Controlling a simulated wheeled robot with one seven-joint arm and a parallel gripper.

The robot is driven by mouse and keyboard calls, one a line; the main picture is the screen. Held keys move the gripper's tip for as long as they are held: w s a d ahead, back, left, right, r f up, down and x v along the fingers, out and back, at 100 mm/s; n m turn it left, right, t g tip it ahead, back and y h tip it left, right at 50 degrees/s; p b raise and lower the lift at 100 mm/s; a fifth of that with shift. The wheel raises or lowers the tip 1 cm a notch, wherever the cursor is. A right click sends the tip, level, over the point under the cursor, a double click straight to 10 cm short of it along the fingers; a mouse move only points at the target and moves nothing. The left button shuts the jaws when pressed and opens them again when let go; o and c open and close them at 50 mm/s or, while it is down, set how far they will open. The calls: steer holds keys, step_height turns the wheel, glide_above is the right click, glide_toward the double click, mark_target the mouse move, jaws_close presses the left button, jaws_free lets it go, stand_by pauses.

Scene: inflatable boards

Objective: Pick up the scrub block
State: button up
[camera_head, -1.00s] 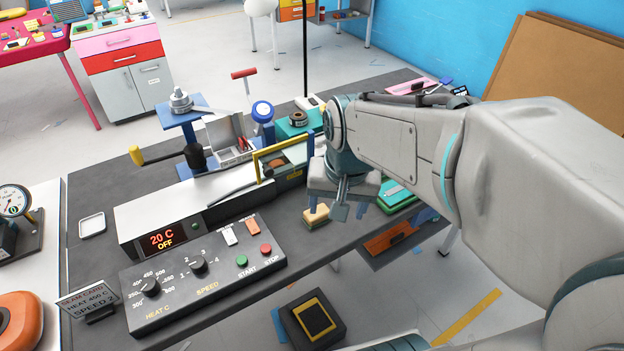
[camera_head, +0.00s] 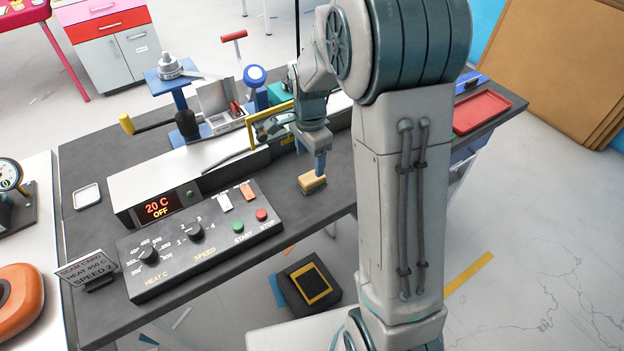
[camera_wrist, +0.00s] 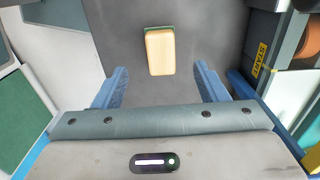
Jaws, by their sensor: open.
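The scrub block (camera_head: 311,183) is a small tan block with a dark green layer. It lies on the dark grey bench top, near the front edge. In the wrist view the scrub block (camera_wrist: 160,51) sits ahead of my fingers, roughly centred between them, with its green edge at the far end. My gripper (camera_head: 319,165) points down just above the block in the head view. In the wrist view my gripper (camera_wrist: 160,88) has its two blue fingers spread wide, with nothing between them.
The white machine (camera_head: 190,180) with a yellow-framed guard stands left of my gripper. A control panel (camera_head: 200,240) with knobs lies in front of it. A red tray (camera_head: 482,111) sits at the bench's right end. A black box (camera_head: 308,287) is below the front edge.

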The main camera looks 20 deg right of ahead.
mark_target(312, 176)
steer(key=f, duration=0.5)
steer(key=f+p, duration=0.1)
steer(key=f, duration=0.2)
steer(key=shift+w+d, duration=0.2)
steer(key=shift+d, duration=0.15)
steer(key=c, duration=1.1)
